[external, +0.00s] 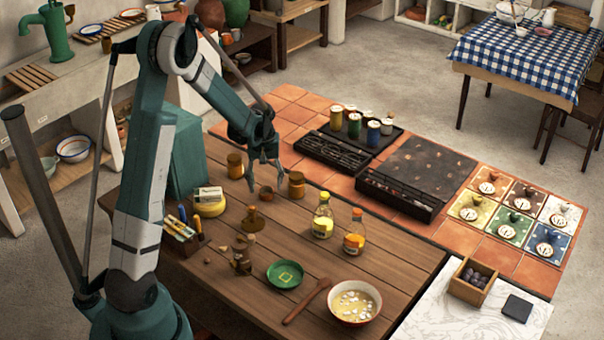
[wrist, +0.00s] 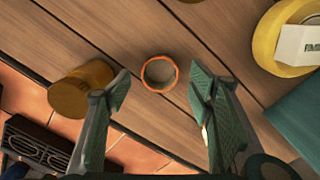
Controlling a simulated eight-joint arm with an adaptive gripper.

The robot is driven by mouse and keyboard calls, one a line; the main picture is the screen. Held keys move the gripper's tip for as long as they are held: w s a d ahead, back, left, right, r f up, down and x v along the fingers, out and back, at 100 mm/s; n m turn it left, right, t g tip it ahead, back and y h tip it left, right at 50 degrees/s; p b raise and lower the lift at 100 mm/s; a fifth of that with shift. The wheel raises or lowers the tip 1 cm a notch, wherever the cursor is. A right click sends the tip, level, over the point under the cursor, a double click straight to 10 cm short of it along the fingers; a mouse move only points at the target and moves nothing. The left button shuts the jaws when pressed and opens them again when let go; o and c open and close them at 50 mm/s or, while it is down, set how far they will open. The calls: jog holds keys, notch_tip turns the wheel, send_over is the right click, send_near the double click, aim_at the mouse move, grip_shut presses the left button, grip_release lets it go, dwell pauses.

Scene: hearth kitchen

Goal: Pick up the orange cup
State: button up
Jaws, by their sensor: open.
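A small orange-rimmed cup (external: 266,194) stands upright on the wooden table. In the wrist view its round orange rim (wrist: 160,58) faces the camera, with a dark inside. My gripper (external: 264,178) is just above and beside the cup, pointing down. In the wrist view my gripper (wrist: 160,90) has its two fingers spread wide and empty, with the cup lying between and slightly beyond the tips. I see no contact with the cup.
A mustard jar (external: 296,185) stands close right of the cup; it also shows in the wrist view (wrist: 80,88). Another jar (external: 235,165) and a yellow round item (external: 209,208) are to the left. Glass bottles (external: 323,222) are further right.

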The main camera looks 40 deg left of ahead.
aim_at(266, 189)
jog(key=shift+f, duration=1.6)
jog(key=c, duration=1)
